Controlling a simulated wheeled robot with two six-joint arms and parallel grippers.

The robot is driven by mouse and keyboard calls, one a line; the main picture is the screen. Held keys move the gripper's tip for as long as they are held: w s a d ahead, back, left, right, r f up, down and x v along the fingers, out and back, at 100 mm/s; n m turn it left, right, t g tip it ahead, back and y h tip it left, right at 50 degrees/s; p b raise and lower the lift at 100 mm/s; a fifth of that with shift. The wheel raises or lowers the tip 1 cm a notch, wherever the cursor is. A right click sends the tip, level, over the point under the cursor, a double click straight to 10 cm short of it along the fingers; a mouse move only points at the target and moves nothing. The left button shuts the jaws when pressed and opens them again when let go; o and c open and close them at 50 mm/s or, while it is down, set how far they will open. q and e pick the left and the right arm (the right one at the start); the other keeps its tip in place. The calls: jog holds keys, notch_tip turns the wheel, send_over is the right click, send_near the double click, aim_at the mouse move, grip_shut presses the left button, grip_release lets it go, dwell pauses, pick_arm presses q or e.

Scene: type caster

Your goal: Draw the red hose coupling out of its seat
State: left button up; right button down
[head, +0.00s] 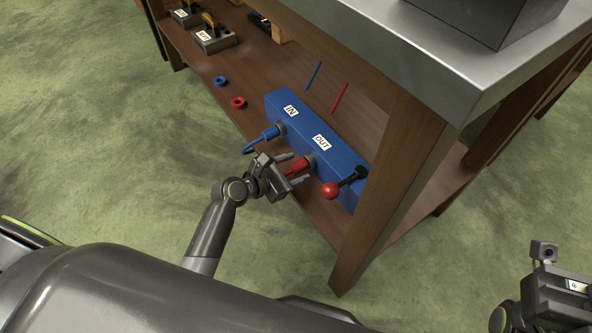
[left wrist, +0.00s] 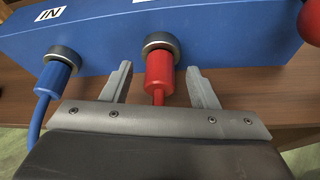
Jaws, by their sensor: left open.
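The red hose coupling (head: 297,167) sits in the round seat under the OUT label on the blue block (head: 325,157). My left gripper (head: 296,169) is open in front of it. In the left wrist view the red coupling (left wrist: 159,72) stands between the two spread fingers of my left gripper (left wrist: 160,88), with a gap on each side. Its upper end is in the dark ring of the seat (left wrist: 161,43). My right gripper (head: 560,300) is at the lower right, far from the block; its fingers cannot be made out.
A blue coupling (head: 270,133) with a hose is in the IN seat. A red ball-ended lever (head: 331,190) is right of the red coupling. Blue (head: 220,81) and red (head: 238,102) rings lie on the shelf. A wooden table leg (head: 385,200) stands at the right.

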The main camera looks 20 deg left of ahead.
pick_arm(q)
jog(key=shift+w+d+f, duration=0.2)
jog(key=shift+w+d, duration=0.1)
jog(key=shift+w, duration=0.15)
grip_shut()
dwell(0.3)
